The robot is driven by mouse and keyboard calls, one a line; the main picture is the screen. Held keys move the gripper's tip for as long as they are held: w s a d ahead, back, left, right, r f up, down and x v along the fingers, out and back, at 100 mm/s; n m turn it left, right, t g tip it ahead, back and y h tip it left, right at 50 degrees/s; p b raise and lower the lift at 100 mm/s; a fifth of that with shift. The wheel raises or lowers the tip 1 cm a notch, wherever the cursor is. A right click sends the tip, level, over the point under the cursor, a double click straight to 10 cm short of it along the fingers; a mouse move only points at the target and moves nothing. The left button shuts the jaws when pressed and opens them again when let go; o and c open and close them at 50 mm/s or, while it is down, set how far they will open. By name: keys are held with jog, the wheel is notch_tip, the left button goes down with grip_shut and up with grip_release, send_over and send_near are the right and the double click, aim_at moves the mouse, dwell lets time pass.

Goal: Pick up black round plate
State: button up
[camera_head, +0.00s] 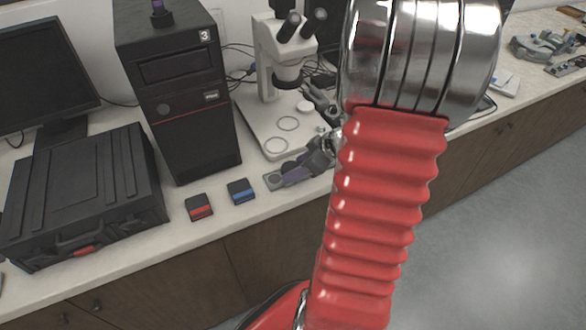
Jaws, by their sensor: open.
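I cannot make out a black round plate in this view; my arm hides part of the bench. My gripper (290,134) shows partly at the left edge of my red arm, beside the microscope's base. Its dark jaws look spread apart, with nothing seen between them. The wrist behind it is mostly hidden by my arm.
A white microscope (264,50) stands at the back of the white bench (190,250). Left of it are a black computer tower (195,125), a black case (85,190) and a monitor (40,75). A red-marked block (198,207) and a blue-marked block (241,191) lie in front.

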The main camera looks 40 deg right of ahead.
jog(key=shift+c, duration=0.2)
jog(key=c, duration=0.8)
jog(key=shift+r, duration=0.15)
jog(key=shift+c, duration=0.2)
notch_tip(320, 180, up, 10)
dwell(0.5)
